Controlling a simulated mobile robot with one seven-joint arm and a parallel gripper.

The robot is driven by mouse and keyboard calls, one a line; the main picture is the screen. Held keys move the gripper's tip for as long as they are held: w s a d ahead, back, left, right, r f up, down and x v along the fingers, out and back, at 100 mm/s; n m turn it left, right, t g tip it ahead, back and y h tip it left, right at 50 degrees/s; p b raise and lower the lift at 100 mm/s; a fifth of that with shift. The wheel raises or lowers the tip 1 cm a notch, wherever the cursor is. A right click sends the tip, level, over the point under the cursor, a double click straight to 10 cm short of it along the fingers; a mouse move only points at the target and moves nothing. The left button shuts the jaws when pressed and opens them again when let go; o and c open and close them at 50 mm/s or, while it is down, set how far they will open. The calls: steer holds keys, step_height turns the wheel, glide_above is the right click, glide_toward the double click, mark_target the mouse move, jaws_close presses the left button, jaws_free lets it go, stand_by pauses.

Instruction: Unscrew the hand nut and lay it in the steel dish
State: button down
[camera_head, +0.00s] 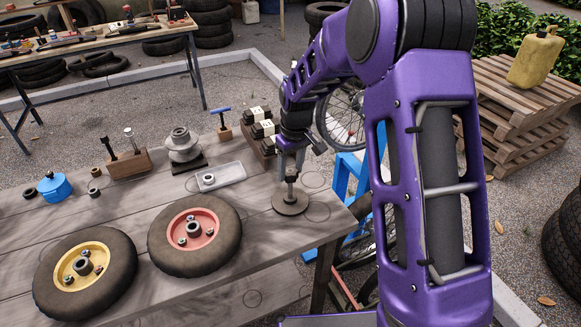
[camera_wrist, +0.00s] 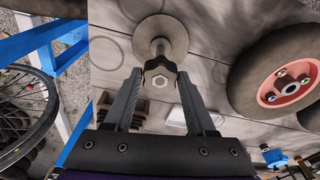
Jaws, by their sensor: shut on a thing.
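The hand nut (camera_wrist: 160,72) is a dark lobed piece with a pale six-sided centre. It sits at the top of a short upright steel rod (camera_wrist: 158,47) on a round base plate (camera_head: 291,204). My gripper (camera_wrist: 160,82) is shut on the nut from above, one finger on each side. In the head view, my gripper (camera_head: 290,170) stands over the base plate near the table's right end, and the nut is hard to make out. The steel dish (camera_head: 231,173) is a shallow rectangular tray to the left of my gripper, partly hidden in the wrist view.
A grey ring-shaped piece (camera_head: 208,179) lies in the dish. Two wheels, red-hubbed (camera_head: 222,258) and yellow-hubbed (camera_head: 115,285), lie at the front. A grey stepped stack (camera_head: 182,148), a wooden block with bolts (camera_head: 128,162) and a blue pot (camera_head: 54,186) stand farther left.

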steer(key=shift+n+p, duration=0.35)
steer(key=shift+n, duration=0.85)
steer(key=shift+r+n+p, duration=0.1)
steer(key=shift+n+p, duration=0.2)
steer(key=shift+n, duration=0.8)
steer(key=shift+n+g+p, duration=0.3)
steer(key=shift+n+p, duration=0.3)
steer(key=shift+n, duration=0.6)
